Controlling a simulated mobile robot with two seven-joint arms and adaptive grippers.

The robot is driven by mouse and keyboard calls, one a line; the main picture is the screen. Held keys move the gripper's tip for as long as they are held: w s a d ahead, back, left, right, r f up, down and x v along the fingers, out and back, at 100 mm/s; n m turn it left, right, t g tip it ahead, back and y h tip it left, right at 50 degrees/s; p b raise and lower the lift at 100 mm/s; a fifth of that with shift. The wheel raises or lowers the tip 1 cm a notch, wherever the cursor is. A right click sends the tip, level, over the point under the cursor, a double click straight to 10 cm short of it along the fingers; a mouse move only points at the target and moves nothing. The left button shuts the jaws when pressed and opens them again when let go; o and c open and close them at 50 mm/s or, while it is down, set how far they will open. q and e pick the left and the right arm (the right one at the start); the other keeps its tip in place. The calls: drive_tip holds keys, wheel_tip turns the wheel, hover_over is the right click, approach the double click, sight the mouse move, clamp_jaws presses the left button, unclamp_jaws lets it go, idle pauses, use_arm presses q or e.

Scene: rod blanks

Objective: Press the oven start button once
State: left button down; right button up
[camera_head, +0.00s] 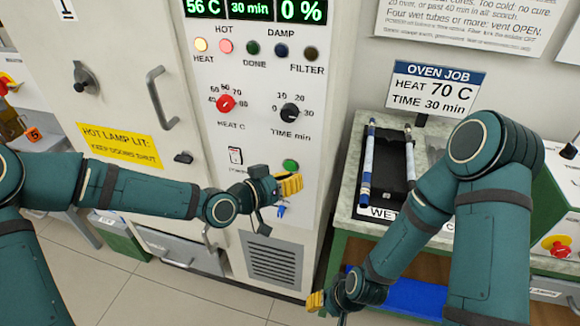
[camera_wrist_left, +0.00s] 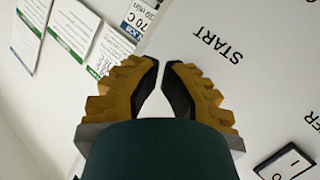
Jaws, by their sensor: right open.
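The oven's green start button (camera_head: 290,165) sits low on the white control panel (camera_head: 255,75). The START lettering (camera_wrist_left: 218,45) shows in the left wrist view, where the button itself is hidden. My left gripper (camera_head: 289,186), with yellow fingers, is just below the button in the head view. In the left wrist view its fingertips (camera_wrist_left: 162,64) are close together, pointing at the panel, with nothing held. I cannot tell whether they touch the panel. My right gripper (camera_head: 316,301) is low at the bottom centre, away from the oven, partly hidden by its wrist.
A rocker switch (camera_head: 235,156) lies left of the button, below a red heat knob (camera_head: 226,103) and a black time knob (camera_head: 290,113). The display (camera_head: 248,9) reads 56 C, 30 min, 0 %. A bench right of the oven carries a black tray (camera_head: 396,160) with rods.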

use_arm(q)
drive_tip(key=s, duration=0.2)
drive_tip(key=s+a, duration=0.1)
drive_tip(key=s, duration=0.1)
drive_tip(key=shift+s+a, duration=0.15)
drive_tip(key=shift+a, duration=0.05)
idle(0.7)
drive_tip(key=s+a+f+n+g+y, duration=0.2)
drive_tip(key=s+f, duration=0.3)
drive_tip(key=f, duration=0.3)
drive_tip(key=s+a+f+n+g+y, duration=0.2)
drive_tip(key=s+a+f, duration=0.3)
drive_tip(key=f, duration=0.4)
drive_tip(key=s+a+f+n+g+y, duration=0.3)
drive_tip(key=s+a+f+y, duration=0.1)
drive_tip(key=f, duration=0.5)
drive_tip(key=shift+s, duration=0.5)
